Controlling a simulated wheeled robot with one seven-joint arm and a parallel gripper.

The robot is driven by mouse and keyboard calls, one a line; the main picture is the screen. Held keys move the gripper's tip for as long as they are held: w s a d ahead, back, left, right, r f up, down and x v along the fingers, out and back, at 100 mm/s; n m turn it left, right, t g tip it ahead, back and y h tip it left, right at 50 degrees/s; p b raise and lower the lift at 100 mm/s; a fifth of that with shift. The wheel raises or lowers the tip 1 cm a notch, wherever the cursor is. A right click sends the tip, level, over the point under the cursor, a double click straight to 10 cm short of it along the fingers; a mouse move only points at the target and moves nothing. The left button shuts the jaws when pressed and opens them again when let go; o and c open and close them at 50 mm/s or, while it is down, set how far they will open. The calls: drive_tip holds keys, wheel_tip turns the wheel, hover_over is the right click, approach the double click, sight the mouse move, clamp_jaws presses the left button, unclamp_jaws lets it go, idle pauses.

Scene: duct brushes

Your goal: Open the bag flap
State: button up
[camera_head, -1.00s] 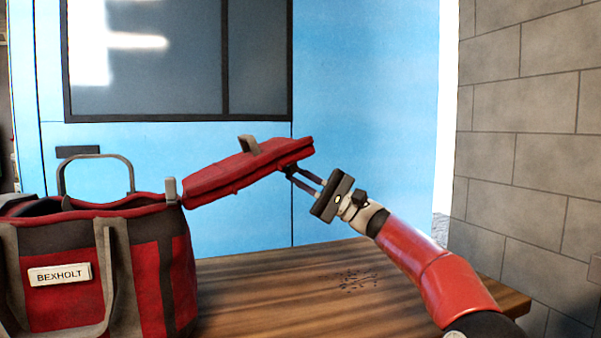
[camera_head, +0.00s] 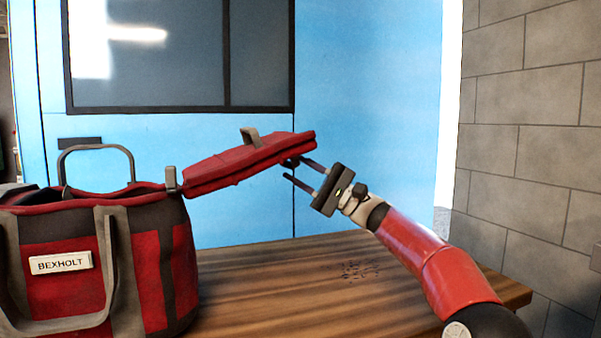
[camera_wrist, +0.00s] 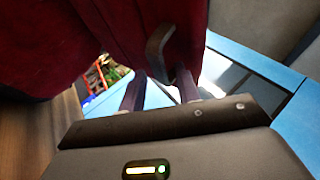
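The red and grey bag (camera_head: 147,262) with a BEXHOLT label stands at the left of the table. Its red flap (camera_head: 235,168) is swung out to the right from the bag's right rim and slopes slightly upward, so the bag's top looks open. My gripper (camera_head: 294,168) is at the flap's outer end, just below it, with its two fingers apart. In the wrist view the flap (camera_wrist: 75,35) fills the upper left, and a grey tab (camera_wrist: 158,47) hangs just ahead of the fingers (camera_wrist: 160,90). Whether a finger touches the flap is unclear.
The wooden table (camera_head: 290,290) is bare to the right of the bag, apart from a small dark patch of marks (camera_head: 360,269). A grey handle (camera_head: 95,150) stands up from the bag. A blue wall is behind, and a grey block wall (camera_head: 535,150) is at the right.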

drive_tip(key=v, duration=0.7)
drive_tip(key=shift+d+f, duration=0.25)
drive_tip(key=shift+d, duration=0.1)
